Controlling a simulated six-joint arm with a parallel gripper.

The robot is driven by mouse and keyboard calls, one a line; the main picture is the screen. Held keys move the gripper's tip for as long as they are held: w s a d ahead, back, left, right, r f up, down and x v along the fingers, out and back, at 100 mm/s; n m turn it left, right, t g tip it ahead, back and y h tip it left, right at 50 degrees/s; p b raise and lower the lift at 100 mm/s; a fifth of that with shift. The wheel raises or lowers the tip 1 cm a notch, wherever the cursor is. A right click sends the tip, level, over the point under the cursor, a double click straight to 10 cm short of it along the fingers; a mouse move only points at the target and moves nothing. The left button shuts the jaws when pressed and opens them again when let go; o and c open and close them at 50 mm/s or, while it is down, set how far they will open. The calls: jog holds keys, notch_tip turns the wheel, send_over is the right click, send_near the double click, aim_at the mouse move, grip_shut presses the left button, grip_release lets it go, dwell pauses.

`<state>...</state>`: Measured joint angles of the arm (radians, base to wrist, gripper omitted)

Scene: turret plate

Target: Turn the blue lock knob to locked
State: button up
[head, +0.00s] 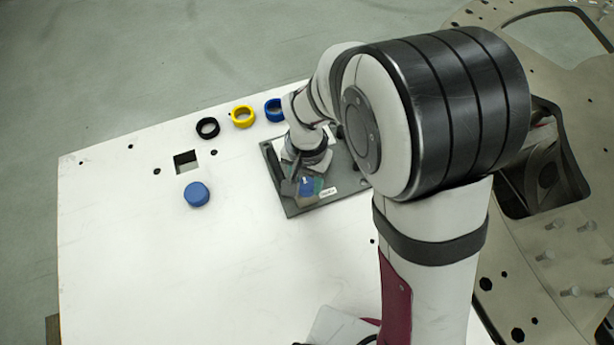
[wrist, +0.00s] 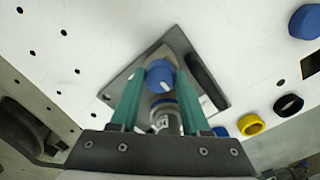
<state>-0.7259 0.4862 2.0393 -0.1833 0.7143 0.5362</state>
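The blue lock knob (wrist: 160,74) sits on a grey turret plate (wrist: 135,78) and carries a small pale mark. In the head view the knob (head: 307,186) is partly covered by my gripper (head: 297,180), which is over the plate (head: 304,211). In the wrist view my gripper (wrist: 159,82) has its two green fingers on either side of the knob. A gap seems to show between each finger and the knob, so the gripper looks open. Whether a finger touches the knob is hard to tell.
A dark bar (wrist: 205,80) stands on the plate beside the knob, and a silver cylinder (wrist: 165,113) is near it. A loose blue cap (head: 197,194), black ring (head: 207,127), yellow ring (head: 243,116) and blue ring (head: 273,110) lie on the white table (head: 130,240). The table's front left is clear.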

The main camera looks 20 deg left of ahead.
grip_shut()
jog(key=shift+m, duration=0.3)
jog(key=m, duration=0.8)
jog(key=shift+m, duration=0.3)
jog(key=m, duration=0.4)
jog(key=shift+m, duration=2.5)
